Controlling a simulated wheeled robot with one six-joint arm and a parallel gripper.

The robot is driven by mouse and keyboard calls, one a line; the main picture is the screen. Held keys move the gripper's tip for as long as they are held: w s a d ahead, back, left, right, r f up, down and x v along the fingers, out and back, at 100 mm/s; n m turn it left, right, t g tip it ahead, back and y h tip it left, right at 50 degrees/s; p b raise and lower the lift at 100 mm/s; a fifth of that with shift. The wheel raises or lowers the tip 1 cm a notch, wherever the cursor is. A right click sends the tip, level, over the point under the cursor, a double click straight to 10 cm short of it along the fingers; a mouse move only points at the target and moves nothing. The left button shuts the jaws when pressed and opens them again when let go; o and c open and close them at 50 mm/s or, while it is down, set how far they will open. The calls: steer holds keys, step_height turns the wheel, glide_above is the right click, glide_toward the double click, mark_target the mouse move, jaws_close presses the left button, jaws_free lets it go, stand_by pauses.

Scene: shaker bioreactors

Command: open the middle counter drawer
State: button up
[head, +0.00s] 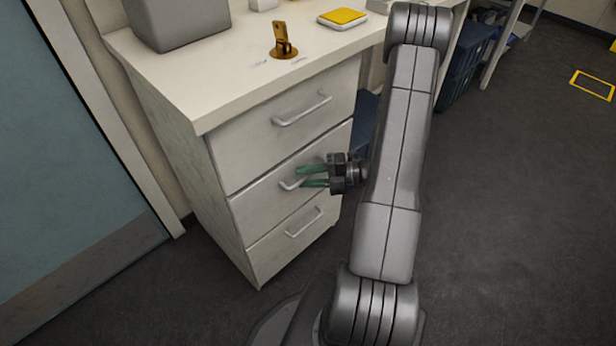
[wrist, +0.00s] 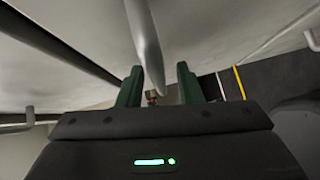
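The middle drawer (head: 262,205) is the second of three in a white counter unit and looks shut. Its pale metal handle (head: 288,185) is partly hidden by my gripper. My gripper (head: 312,176) points left at the drawer front, with its green fingers above and below the handle. In the wrist view the handle (wrist: 143,40) runs between the fingertips of my gripper (wrist: 158,88). A gap shows between the handle and the right finger, so the fingers look open around it and not clamped.
The top drawer handle (head: 302,109) and bottom drawer handle (head: 304,223) sit above and below. The countertop (head: 225,80) holds a grey box (head: 178,20), a brass-coloured fixture (head: 283,42) and a yellow-topped item (head: 342,17). A blue-grey door (head: 65,170) stands left.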

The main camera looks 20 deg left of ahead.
jaws_close()
